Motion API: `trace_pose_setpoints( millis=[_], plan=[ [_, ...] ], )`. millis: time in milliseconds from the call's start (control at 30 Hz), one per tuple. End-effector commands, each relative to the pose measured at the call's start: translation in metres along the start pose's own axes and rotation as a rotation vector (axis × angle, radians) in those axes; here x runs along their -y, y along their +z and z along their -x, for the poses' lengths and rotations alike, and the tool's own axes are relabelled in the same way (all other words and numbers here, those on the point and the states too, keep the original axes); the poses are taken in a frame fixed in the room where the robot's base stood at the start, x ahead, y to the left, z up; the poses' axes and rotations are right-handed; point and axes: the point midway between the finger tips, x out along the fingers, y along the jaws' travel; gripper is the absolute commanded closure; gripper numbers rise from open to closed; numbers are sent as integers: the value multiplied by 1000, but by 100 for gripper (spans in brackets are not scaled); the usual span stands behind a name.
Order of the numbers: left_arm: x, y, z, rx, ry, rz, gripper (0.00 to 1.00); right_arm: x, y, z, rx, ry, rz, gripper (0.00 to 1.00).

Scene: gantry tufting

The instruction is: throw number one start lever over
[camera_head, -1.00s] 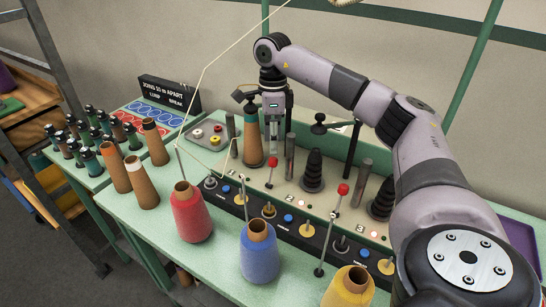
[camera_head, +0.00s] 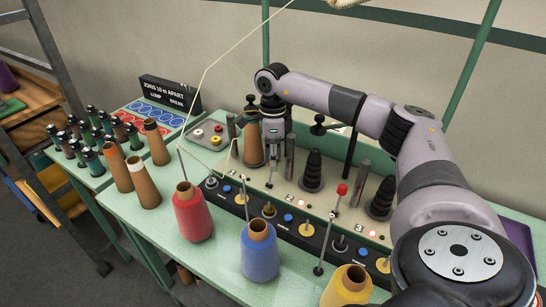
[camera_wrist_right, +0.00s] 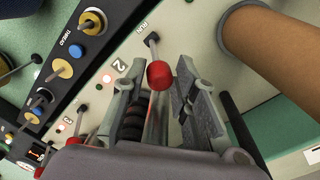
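In the right wrist view a start lever with a red knob (camera_wrist_right: 160,74) stands between the fingers of my right gripper (camera_wrist_right: 155,88). The fingers are apart on either side of the knob. I cannot tell whether either one touches it. A printed 2 and a lit lamp show on the panel beside this lever. In the head view my right gripper (camera_head: 273,152) points down over the cream panel and hides this knob. Another red-knobbed lever (camera_head: 342,189) stands to the right, near the printed 3. My left gripper is not in view.
Brown-orange cone (camera_head: 254,145) stands close by my right gripper, black stepped cone (camera_head: 312,170) to its right. Red (camera_head: 192,213), blue (camera_head: 259,250) and yellow (camera_head: 347,288) cones line the front. A pale yarn strand (camera_head: 205,80) runs up on the left.

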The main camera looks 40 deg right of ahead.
Motion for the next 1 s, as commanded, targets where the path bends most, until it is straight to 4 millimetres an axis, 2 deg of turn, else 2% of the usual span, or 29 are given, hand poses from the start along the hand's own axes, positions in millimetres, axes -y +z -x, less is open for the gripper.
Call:
trace_pose_setpoints(
  millis=[367,1000],
  plan=[
    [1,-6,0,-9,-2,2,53,0,0,1,1,-1,0,100],
    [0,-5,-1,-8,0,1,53,4,-5,2,-7,-16,-2,100]
  ],
)
